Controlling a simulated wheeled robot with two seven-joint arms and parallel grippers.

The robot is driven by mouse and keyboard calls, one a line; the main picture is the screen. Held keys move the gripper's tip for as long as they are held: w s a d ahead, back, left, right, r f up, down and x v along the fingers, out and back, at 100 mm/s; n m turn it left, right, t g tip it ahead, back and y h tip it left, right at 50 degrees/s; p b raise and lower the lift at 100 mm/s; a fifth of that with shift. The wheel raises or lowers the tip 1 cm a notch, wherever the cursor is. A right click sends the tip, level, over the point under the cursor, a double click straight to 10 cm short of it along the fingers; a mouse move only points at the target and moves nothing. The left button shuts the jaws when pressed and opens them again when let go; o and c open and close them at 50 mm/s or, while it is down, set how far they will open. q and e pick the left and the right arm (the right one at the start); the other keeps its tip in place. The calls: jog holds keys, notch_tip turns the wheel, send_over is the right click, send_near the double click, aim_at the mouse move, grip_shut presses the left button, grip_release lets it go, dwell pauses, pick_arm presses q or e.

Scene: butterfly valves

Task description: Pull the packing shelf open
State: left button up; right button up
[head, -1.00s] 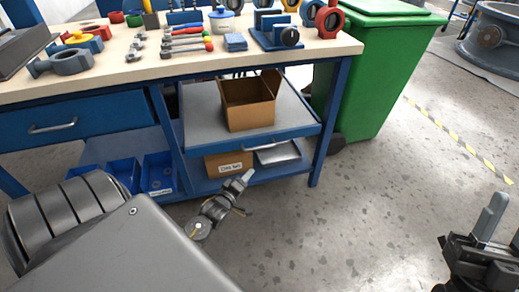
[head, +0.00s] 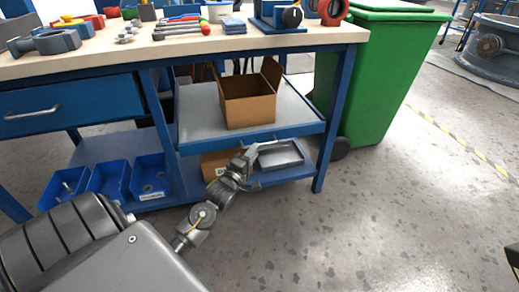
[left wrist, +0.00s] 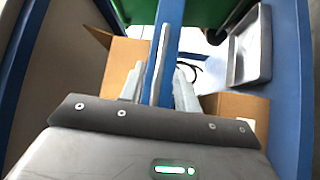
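The packing shelf (head: 200,120) is a grey tray with a blue front, under the right part of the workbench. A cardboard box (head: 248,108) stands on it. My left gripper (head: 256,150) is at the shelf's front edge, near the middle. In the left wrist view, its two pale fingers (left wrist: 158,92) stand apart, one on each side of a thin light bar, the shelf handle (left wrist: 157,62), beside the blue shelf front (left wrist: 168,40). Contact with the handle cannot be told. Only a dark piece of my right gripper shows at the right edge; its fingers are out of frame.
A lower blue shelf holds a labelled box (head: 222,160) and a grey tray (head: 280,155). Blue bins (head: 108,178) stand left of it. A closed drawer (head: 70,107) is at the left. A green wheeled bin (head: 380,80) stands right of the bench. The floor in front is clear.

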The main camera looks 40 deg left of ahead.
pick_arm(q)
jog(key=b+x, duration=0.1)
jog(key=x, duration=0.3)
jog(key=shift+w+a, duration=0.1)
jog(key=shift+w, duration=0.3)
grip_shut()
